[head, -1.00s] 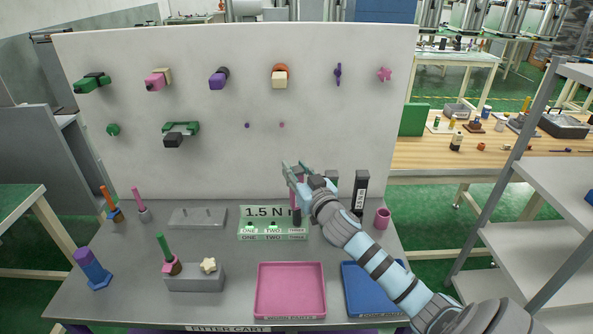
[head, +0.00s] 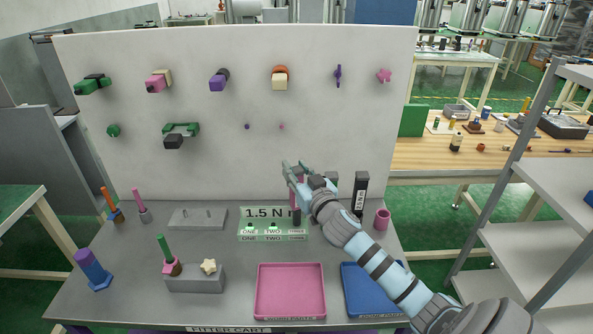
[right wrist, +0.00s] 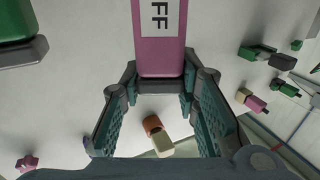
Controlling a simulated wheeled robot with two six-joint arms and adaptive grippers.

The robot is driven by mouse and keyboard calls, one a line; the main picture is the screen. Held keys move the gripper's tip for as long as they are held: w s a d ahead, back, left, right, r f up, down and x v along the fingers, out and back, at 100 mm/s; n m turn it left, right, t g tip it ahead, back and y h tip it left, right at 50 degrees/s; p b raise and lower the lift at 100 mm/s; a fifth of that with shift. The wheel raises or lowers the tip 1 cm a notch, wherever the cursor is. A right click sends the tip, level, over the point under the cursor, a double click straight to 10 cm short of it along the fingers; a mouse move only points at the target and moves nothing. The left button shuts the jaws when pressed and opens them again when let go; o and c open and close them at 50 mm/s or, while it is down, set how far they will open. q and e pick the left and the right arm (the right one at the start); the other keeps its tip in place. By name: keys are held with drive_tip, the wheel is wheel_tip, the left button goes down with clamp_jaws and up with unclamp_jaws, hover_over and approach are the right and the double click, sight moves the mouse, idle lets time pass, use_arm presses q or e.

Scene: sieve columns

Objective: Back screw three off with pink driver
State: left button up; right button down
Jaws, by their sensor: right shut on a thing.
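My right gripper (head: 297,167) is shut on the pink driver (right wrist: 160,55) above the right end of the green block (head: 262,236) marked 1.5 N. The driver is upright, with its dark lower part over the spot labelled THREE; the gripper hides much of it in the head view. In the right wrist view the driver sits between the fingertips, with a white label reading FF. Green screw heads stand at ONE (head: 249,226) and TWO (head: 273,226). Screw three itself is hidden, and I cannot tell whether the tip touches it. My left gripper is not in view.
A pink tray (head: 291,317) and a blue tray (head: 350,270) lie at the front. A black upright box (head: 361,190) and a pink cup (head: 382,219) stand right of the block. A white panel (head: 230,120) with several fittings rises behind. Small tools stand at left.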

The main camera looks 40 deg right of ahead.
drive_tip(key=shift+f, duration=0.15)
wheel_tip(320, 180, up, 6)
drive_tip(key=p, duration=0.5)
drive_tip(key=shift+f, duration=0.35)
idle(0.6)
